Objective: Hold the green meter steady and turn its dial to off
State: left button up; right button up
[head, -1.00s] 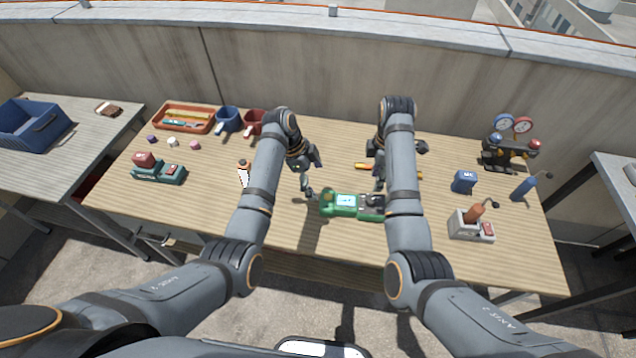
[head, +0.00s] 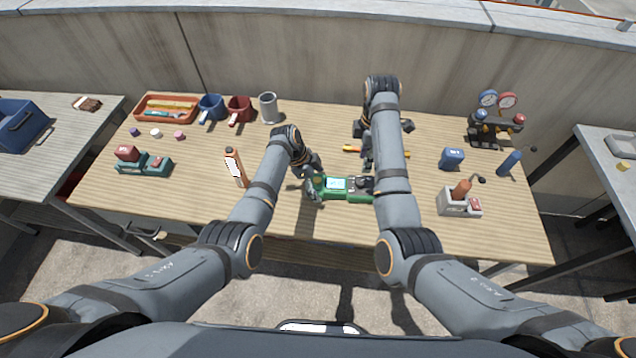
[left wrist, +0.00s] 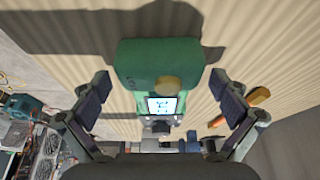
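The green meter (head: 327,194) lies on the wooden table, with a lit screen facing up and a dark dial area (head: 363,184) at its right part. My left gripper (head: 312,184) is at the meter's left end. In the left wrist view the meter (left wrist: 160,60) lies between the two spread fingers, with a visible gap on each side, so the left gripper is open. My right gripper (head: 368,158) is above and just behind the meter's dial end. The right arm partly hides it and the meter's right end, so its opening cannot be made out. The dial's setting is too small to read.
A grey cup (head: 268,108), mugs and a tray (head: 140,108) are at the back left. A grey block (head: 446,204) and gauges are at the right.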

aim_at(361, 181)
pick_arm(q)
jog(key=c, duration=1.2)
jog(key=shift+c, duration=0.7)
pick_arm(e)
jog(key=shift+o, duration=1.6)
jog(key=m, duration=0.5)
jog(key=shift+r+m, duration=0.3)
jog(key=shift+m, duration=0.1)
notch_tip(361, 181, down, 10)
jog(key=m, duration=2.2)
jog(key=shift+f, duration=0.1)
